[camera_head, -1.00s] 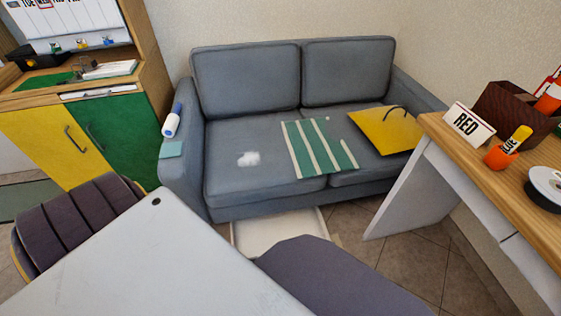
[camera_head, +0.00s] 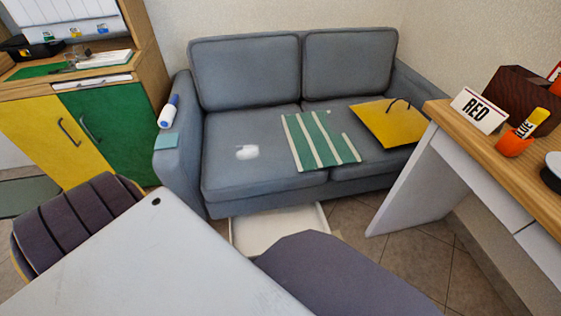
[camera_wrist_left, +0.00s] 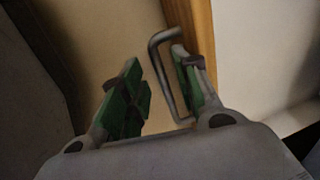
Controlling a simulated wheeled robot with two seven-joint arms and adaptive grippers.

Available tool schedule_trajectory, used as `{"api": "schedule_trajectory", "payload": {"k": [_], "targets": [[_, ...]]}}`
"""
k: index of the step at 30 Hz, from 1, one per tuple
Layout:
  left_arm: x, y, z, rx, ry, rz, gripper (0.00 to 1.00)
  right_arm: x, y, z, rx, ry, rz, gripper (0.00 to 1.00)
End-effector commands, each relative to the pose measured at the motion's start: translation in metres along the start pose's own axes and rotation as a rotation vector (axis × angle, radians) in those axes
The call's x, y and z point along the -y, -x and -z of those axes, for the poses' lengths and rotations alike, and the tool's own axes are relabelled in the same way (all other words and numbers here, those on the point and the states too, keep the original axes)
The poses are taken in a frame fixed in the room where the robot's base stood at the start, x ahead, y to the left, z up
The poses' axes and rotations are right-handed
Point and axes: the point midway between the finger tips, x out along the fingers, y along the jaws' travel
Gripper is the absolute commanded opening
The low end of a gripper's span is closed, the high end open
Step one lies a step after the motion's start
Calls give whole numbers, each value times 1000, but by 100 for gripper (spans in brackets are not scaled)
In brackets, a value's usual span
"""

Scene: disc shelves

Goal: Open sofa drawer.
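The grey sofa (camera_head: 262,196) stands against the back wall. Under its front edge a white, shallow, tray-like drawer (camera_head: 272,232) sticks out above the floor and looks empty. A dark purple chair part hides its near right corner. My left gripper (camera_wrist_left: 160,80) has green finger pads and is open in the left wrist view. A bent metal handle (camera_wrist_left: 168,70) on a wooden panel shows between the fingers, nearer the right one. Whether it touches that finger I cannot tell. Neither gripper shows in the head view.
A pale table (camera_head: 150,255) and purple chairs (camera_head: 75,220) fill the foreground. A cabinet with yellow and green doors (camera_head: 120,130) stands left. A wooden-topped desk (camera_head: 490,165) stands right. Tiled floor (camera_head: 410,250) is free between sofa and desk. Green striped and yellow pieces lie on the sofa.

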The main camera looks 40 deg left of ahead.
Motion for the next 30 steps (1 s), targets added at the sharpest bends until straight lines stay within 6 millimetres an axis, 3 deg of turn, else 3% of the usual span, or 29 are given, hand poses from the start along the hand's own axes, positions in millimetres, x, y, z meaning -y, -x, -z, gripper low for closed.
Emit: {"api": "schedule_trajectory", "payload": {"k": [6,19,27,30], "targets": [[-1,-12,0,1,0,-1,32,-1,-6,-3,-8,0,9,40],[0,-14,0,0,0,0,32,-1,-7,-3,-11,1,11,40],[0,-14,0,1,0,0,0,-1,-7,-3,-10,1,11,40],[0,-14,0,1,0,0,0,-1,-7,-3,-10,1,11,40]]}}
